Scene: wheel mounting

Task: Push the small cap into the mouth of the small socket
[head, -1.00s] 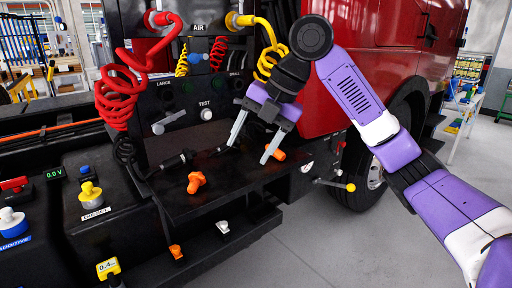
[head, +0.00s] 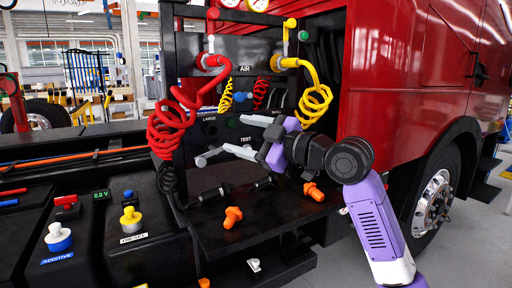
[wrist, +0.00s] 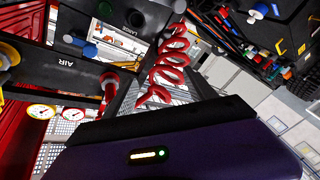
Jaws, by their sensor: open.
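My gripper (head: 235,133) is open, its two grey fingers pointing left in front of the black panel (head: 222,78) in the head view. Nothing shows held between them. The panel carries the labels LARGE and TEST. The small socket and its mouth cannot be made out; my gripper covers the panel's right part. I cannot single out the small cap for certain. A grey cylindrical fitting (head: 207,158) sticks out left of the lower finger. Orange pieces, one nearer (head: 232,216) and one farther right (head: 313,191), stand on the black ledge.
A red coiled hose (head: 174,128) hangs left of the panel; it also crosses the wrist view (wrist: 166,65). A yellow coiled hose (head: 314,103) hangs close above my gripper. The red truck cab (head: 405,75) stands at right. Yellow (head: 130,220) and blue-white (head: 58,238) caps sit at left.

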